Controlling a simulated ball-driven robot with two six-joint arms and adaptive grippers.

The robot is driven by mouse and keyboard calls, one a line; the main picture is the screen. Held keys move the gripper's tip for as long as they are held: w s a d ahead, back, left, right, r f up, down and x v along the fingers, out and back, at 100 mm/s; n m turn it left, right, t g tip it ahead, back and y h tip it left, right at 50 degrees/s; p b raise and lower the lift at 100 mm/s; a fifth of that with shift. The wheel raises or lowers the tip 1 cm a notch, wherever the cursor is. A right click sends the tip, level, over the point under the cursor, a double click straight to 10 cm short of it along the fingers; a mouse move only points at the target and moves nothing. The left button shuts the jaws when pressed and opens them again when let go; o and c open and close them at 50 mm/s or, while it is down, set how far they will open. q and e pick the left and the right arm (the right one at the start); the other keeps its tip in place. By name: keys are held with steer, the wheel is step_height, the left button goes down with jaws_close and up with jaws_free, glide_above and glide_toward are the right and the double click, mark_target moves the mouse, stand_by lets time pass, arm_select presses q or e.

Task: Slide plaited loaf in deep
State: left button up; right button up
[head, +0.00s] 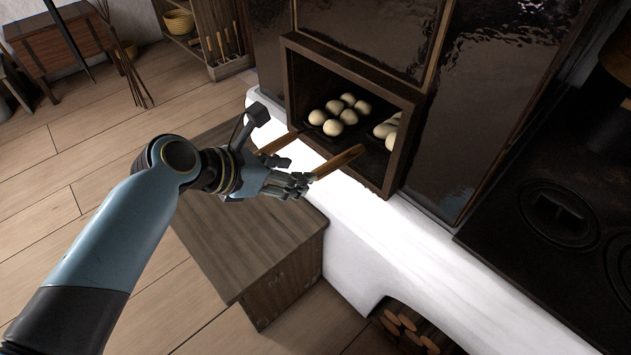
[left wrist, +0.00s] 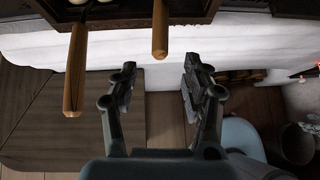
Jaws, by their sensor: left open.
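The pale plaited loaf (head: 386,129) lies at the right inside the stove opening, partly hidden by the opening's right side. A wooden handle (head: 340,161) sticks out of the opening on that side. It also shows in the left wrist view (left wrist: 160,28). My left gripper (head: 302,182) is open and empty, in front of the stove near the end of this handle. In the left wrist view the handle's end lies ahead of the gap between my fingers (left wrist: 160,76), apart from them. My right gripper is not in view.
Several round buns (head: 338,113) sit in the opening's left part. A second wooden handle (head: 279,143) sticks out there, left of my fingers in the wrist view (left wrist: 76,72). A white ledge (head: 370,215) runs below the opening; a wooden bench (head: 240,235) stands before it.

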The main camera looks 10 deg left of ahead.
arm_select(q)
steer(key=b+x, duration=0.2)
steer(key=x, duration=0.4)
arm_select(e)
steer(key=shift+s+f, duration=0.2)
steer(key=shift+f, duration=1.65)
arm_select(q)
steer(key=shift+c, duration=0.4)
jaws_close()
steer(key=shift+w+r, duration=0.1)
